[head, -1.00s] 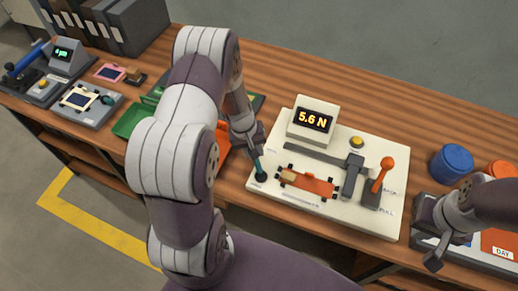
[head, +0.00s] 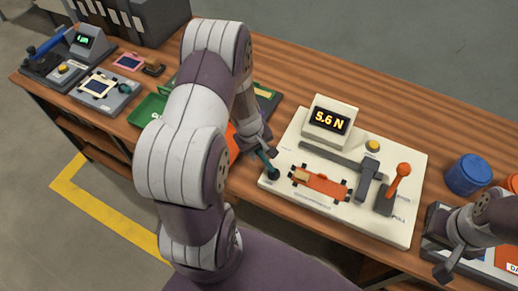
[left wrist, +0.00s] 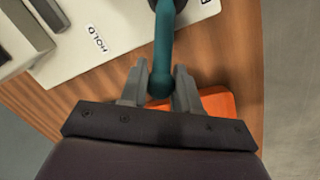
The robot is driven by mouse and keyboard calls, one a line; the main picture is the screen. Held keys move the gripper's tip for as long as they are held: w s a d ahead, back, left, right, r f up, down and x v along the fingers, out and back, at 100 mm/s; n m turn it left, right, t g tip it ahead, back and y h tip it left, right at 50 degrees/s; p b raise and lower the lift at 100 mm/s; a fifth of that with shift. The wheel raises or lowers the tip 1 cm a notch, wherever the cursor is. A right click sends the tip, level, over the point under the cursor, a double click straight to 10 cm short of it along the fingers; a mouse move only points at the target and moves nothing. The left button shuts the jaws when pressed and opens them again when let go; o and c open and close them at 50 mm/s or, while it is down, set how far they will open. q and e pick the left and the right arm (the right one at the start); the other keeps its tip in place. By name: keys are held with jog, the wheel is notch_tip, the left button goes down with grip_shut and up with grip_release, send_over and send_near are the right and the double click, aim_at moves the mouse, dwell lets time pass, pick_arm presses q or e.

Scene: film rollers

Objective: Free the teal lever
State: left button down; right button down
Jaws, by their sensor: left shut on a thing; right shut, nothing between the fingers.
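The teal lever (head: 270,167) stands at the left front corner of a white test board (head: 340,217). Its dark round base (head: 275,175) sits on the board. My left gripper (head: 266,155) is shut on the lever. My right gripper (head: 444,268) is shut and empty, near the front right of the board.
On the board are a display (head: 332,120) reading 5.6 N, a yellow button (head: 373,146), an orange film carriage (head: 320,184) and an orange-knobbed lever (head: 398,182). A blue jar (head: 467,175) stands to the right. A green tray (head: 148,138) is left, partly behind my arm.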

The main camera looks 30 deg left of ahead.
pick_arm(q)
jog(key=c, duration=0.8)
grip_release()
jog(key=shift+r, duration=0.1)
jog(key=r+p, duration=0.1)
jog(key=r, duration=0.3)
jog(key=s+r+p, duration=0.1)
jog(key=r, duration=0.3)
jog(key=s+a+r, duration=0.1)
jog(key=r, duration=0.3)
jog(key=shift+s+r+p, duration=0.15)
jog(key=shift+r+p, duration=0.05)
jog(key=shift+p, duration=0.2)
